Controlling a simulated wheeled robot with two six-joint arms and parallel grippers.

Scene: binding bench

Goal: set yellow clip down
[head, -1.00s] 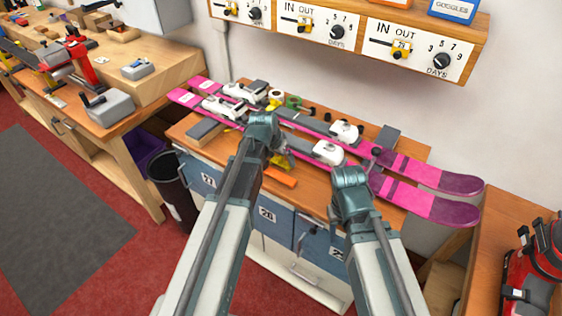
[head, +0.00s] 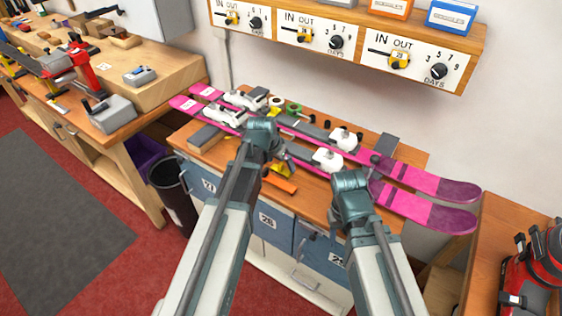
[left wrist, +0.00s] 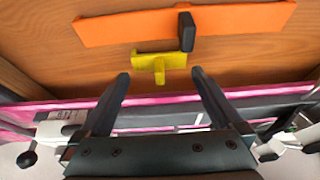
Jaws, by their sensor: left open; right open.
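The yellow clip (left wrist: 158,64) lies on the wooden bench top just beyond my left fingertips in the left wrist view. It also shows in the head view (head: 281,169), partly hidden by my left gripper. My left gripper (left wrist: 160,76) is open, its two fingers apart on either side of the near end of the clip, and nothing is held. In the head view my left gripper (head: 265,145) is over the bench by the near ski; its fingertips are mostly hidden. My right gripper (head: 352,205) is over the bench's front edge; its fingers are hard to see.
An orange strip (left wrist: 120,27) lies close beyond the clip, with a dark block (left wrist: 187,32) against it. Two pink skis (head: 430,214) with white bindings lie across the bench (head: 215,152). Green and yellow tape rolls (head: 293,109) sit behind. A control shelf (head: 345,40) hangs above.

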